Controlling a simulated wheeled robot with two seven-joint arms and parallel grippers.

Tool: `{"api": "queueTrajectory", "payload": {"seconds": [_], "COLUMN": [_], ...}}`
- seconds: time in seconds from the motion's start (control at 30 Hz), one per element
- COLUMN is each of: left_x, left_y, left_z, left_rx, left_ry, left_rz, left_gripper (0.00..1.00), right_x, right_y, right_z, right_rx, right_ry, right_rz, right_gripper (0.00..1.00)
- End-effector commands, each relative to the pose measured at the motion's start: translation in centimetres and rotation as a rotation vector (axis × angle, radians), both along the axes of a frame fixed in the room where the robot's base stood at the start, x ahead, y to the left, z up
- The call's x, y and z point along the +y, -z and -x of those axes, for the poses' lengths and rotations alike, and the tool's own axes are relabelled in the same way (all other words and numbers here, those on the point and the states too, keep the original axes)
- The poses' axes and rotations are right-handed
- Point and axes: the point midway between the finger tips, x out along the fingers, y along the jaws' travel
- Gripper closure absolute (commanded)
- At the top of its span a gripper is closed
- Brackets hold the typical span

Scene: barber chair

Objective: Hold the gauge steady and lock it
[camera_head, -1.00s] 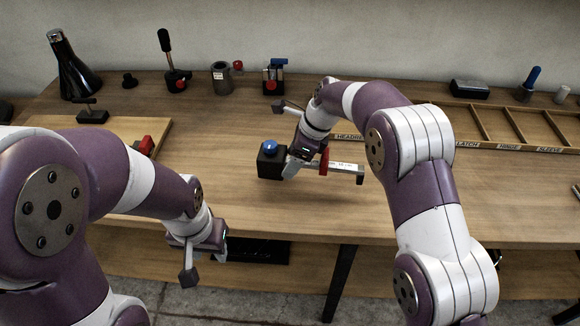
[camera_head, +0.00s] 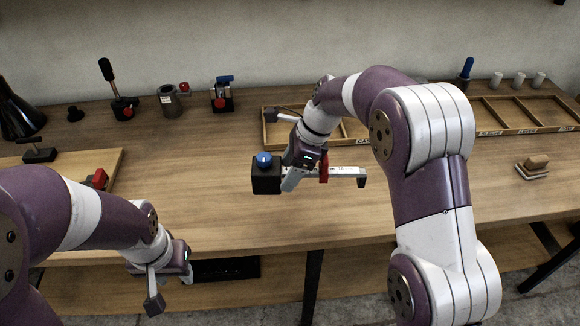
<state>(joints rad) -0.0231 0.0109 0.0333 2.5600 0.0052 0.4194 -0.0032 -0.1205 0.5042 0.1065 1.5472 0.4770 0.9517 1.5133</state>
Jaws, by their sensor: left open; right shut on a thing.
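The gauge has a black block with a blue knob (camera_head: 264,176) at its left end and a pale, marked metal bar (camera_head: 345,170) reaching right, with a red piece on the bar. My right gripper (camera_head: 291,178) is shut on the gauge beside the black block and hides part of the bar. The gauge looks roughly level; I cannot tell whether it touches the table. My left gripper (camera_head: 185,270) is open and empty, low at the table's front edge, well to the left of the gauge. Its fingers are partly hidden by its own wrist.
A wooden compartment tray (camera_head: 522,111) lies at the back right, partly behind my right arm. A small block on a pad (camera_head: 534,166) sits at right. Black tools (camera_head: 222,95) stand along the back left. A board (camera_head: 100,165) lies at left. The front middle table is clear.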

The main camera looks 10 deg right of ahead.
Motion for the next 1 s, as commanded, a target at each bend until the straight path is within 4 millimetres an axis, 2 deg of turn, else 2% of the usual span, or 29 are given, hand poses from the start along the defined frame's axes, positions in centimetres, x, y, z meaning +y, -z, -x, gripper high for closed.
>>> {"api": "queueTrajectory", "payload": {"seconds": [1.0], "left_x": [0.0], "left_y": [-2.3], "left_z": [0.0], "left_rx": [0.0], "left_ry": [0.0], "left_rz": [0.0], "left_gripper": [0.57], "right_x": [7.5], "right_y": [6.7], "right_z": [-3.7], "right_rx": [-0.002], "right_ry": [-0.001], "right_rz": [-0.001], "right_gripper": [0.82]}}
